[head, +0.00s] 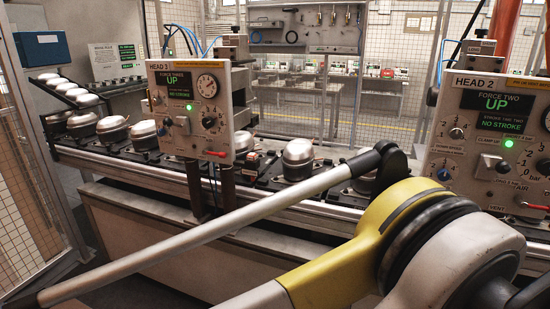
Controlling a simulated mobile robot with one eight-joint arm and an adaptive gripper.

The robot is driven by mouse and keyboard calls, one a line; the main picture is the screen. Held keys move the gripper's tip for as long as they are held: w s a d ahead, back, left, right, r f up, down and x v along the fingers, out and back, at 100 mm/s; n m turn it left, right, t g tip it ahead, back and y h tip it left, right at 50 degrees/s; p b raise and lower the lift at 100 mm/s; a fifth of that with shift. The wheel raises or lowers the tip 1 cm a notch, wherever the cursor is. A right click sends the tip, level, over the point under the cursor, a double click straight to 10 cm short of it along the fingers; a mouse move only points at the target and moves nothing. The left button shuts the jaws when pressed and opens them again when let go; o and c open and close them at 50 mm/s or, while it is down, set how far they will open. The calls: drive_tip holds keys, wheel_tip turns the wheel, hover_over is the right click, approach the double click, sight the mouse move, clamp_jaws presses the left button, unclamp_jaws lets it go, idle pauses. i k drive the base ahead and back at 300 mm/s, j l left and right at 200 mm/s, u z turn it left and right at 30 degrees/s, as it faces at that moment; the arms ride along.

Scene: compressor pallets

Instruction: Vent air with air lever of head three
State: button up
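The head three panel (190,112) stands upright on posts above the pallet line, left of centre in the head view. Its screen (180,88) reads "FORCE THREE UP" and "NO STROKE" in green, and a green lamp is lit below it. A round gauge (207,86) sits at its upper right. The red air lever (217,154) is at the panel's lower right edge and lies roughly level. My arm crosses the foreground, in front of the line and apart from this lever in the picture. My gripper is not in view.
The similar head 2 panel (490,140) stands at right with its own red lever (537,207). Silver compressors (298,152) sit on pallets along the conveyor (250,185). A mesh fence (385,85) runs behind. A blue box (41,47) hangs at upper left.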

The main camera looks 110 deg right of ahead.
sight(215, 154)
drive_tip(key=z, duration=3.3)
